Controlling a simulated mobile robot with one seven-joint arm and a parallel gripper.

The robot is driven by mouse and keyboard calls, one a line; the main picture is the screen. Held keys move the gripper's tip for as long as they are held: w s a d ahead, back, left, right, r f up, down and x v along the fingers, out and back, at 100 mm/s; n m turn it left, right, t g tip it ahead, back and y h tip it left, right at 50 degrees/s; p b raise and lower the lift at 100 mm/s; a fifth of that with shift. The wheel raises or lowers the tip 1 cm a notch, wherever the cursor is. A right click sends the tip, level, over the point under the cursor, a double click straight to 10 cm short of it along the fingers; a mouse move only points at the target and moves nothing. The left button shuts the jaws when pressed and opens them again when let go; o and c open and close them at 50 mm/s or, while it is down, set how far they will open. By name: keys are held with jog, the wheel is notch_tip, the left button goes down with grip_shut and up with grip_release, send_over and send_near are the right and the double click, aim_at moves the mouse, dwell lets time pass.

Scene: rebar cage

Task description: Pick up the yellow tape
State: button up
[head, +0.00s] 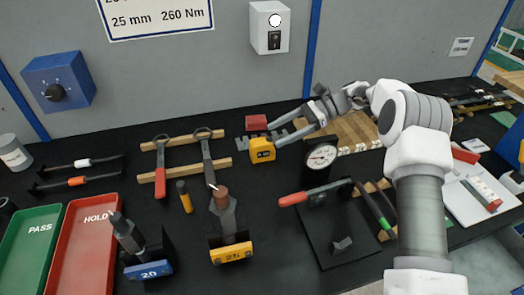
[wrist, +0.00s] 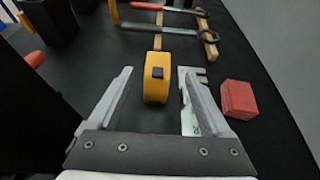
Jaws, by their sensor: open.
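The yellow tape (head: 262,151) is a tape measure with a dark label, standing on the black bench near its middle. In the wrist view the yellow tape (wrist: 156,88) shows a black button on top and lies ahead of and between my fingers. My gripper (head: 277,131) is open, with its fingertips close around the tape in the head view. In the wrist view my gripper (wrist: 158,85) has one finger on each side of the tape, with gaps visible. I cannot tell whether either finger touches it.
A red block (head: 256,122) and a grey toothed metal piece (wrist: 190,105) lie close beside the tape. A dial gauge (head: 321,156) stands to the right. Wrenches on wooden strips (head: 180,141) lie to the left. A yellow-based tool holder (head: 231,253) stands in front.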

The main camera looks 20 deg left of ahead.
aim_at(250, 149)
jog(key=x, duration=0.9)
jog(key=shift+s+f+b, duration=0.15)
jog(key=shift+f+b, duration=0.1)
jog(key=shift+b, duration=0.1)
grip_shut()
